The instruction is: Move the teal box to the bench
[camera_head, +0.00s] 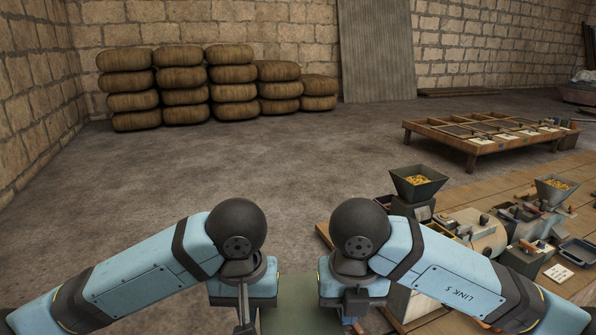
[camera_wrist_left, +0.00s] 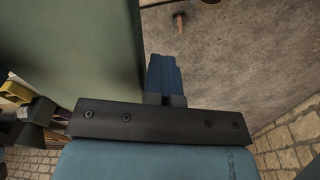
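A flat grey-green surface (camera_head: 288,308), which may be the teal box, shows between my two grippers at the bottom edge of the head view. Most of it is cut off. A large green face (camera_wrist_left: 95,50) fills the upper left of the left wrist view, beside a blue finger part. My left gripper (camera_head: 243,312) points down at the left side of the green surface. My right gripper (camera_head: 353,308) points down at its right side. Whether either touches it cannot be told, and the finger gaps are unclear. A wooden-topped bench (camera_head: 470,190) stands at the right.
The bench carries hoppers (camera_head: 418,183), machine parts and small trays (camera_head: 578,252). A low slatted wooden table (camera_head: 480,138) stands behind it. Stacked brown sacks (camera_head: 232,75) line the back wall. The floor between is clear.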

